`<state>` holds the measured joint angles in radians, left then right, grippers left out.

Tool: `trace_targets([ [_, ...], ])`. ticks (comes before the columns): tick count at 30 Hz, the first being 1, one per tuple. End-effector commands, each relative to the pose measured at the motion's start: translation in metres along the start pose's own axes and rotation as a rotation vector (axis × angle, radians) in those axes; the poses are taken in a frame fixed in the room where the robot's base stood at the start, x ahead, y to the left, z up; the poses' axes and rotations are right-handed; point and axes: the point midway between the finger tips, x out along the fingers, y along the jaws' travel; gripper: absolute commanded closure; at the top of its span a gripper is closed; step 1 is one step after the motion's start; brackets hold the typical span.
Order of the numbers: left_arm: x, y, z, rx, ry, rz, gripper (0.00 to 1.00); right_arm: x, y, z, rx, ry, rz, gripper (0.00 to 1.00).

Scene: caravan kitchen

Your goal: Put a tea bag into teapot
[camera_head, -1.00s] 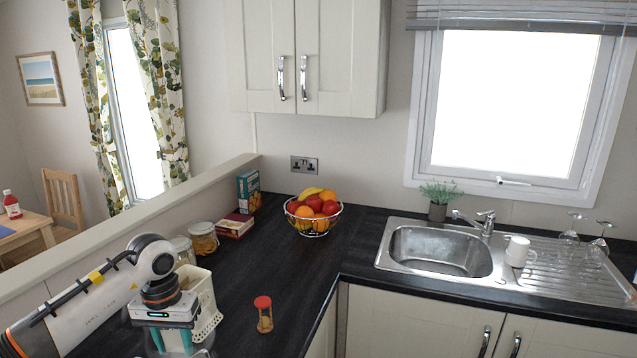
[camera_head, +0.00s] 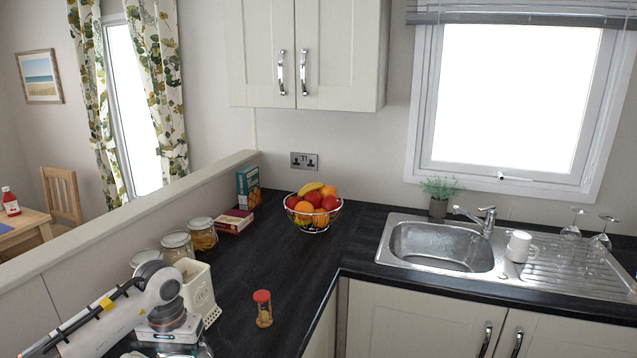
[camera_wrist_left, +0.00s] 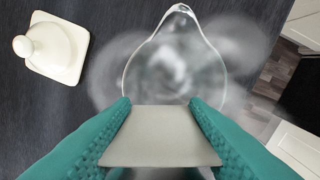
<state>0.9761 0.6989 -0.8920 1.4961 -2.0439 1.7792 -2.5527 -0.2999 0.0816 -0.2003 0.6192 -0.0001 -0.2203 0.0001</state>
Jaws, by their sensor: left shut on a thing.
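In the left wrist view my left gripper (camera_wrist_left: 160,122) has its teal fingers shut on a flat beige-grey tea bag (camera_wrist_left: 160,140). Beyond the tea bag is a clear round glass vessel with a pointed spout (camera_wrist_left: 176,58), which looks like the teapot. The tea bag and fingers cover its near part, and whitish blurs like steam lie around it. I cannot tell the height of the tea bag above it. In the head view my left wrist is at the bottom left; its fingertips are cut off. My right gripper is in neither view.
A white square piece with a knob (camera_wrist_left: 56,48) lies left of the vessel. In the head view, a cream holder (camera_head: 197,290), glass jars (camera_head: 176,246), a red-capped jar (camera_head: 263,308) and a fruit bowl (camera_head: 313,212) stand on the dark worktop (camera_head: 275,265). The worktop's middle is clear.

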Motion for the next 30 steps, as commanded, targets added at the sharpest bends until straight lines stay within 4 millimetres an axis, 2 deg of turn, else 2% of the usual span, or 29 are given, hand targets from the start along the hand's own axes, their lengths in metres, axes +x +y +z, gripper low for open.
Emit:
trace_targets([
  [3, 0.0, 0.0, 0.0, 0.0, 0.0, 0.0, 0.8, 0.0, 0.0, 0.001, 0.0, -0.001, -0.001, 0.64],
  [4, 0.0, 0.0, 0.0, 0.0, 0.0, 0.0, 0.58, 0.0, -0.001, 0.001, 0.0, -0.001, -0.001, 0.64],
  [8, 0.0, 0.0, 0.0, 0.0, 0.0, 0.0, 0.37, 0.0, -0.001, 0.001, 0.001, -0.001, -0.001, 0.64],
  [9, 0.0, 0.0, 0.0, 0.0, 0.0, 0.0, 0.34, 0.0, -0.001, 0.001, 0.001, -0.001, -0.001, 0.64],
  [20, -0.007, 0.0, 0.001, 0.0, -0.003, -0.001, 0.34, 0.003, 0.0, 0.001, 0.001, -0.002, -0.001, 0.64],
  [23, -0.021, 0.0, 0.002, -0.001, -0.005, -0.001, 0.34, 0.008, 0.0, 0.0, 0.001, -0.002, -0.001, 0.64],
  [30, -0.072, 0.0, 0.002, -0.001, -0.006, -0.001, 0.34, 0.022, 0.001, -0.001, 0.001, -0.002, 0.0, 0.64],
])
